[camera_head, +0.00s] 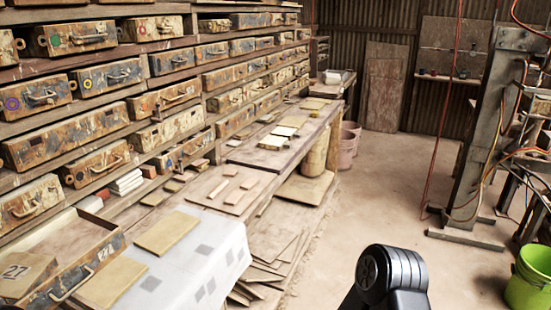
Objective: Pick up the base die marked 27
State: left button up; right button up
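The base die marked 27 (24,276) is a tan, box-like block with a dark "27" on its face. It sits at the lower left inside an open, worn drawer (112,243) with a metal handle, and the picture's left edge cuts both off. Neither gripper shows in the head view. A black, ribbed rounded joint of my own arm (390,278) stands at the bottom right of centre, well apart from the die.
A white cloth with grey squares (205,262) covers the near bench, with flat tan boards (166,232) on it. Shelves of worn drawers (65,137) line the left wall. A green bucket (528,285) and metal frame stand right. The middle floor (390,185) is clear.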

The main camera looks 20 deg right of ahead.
aim_at(270, 142)
jog(key=i+l, duration=0.45)
jog(key=i+l+z, duration=0.15)
jog(key=i+l, duration=0.75)
jog(key=i, duration=0.2)
jog(key=i+l+z, duration=0.15)
jog(key=i+l, duration=0.25)
jog(key=i, duration=0.15)
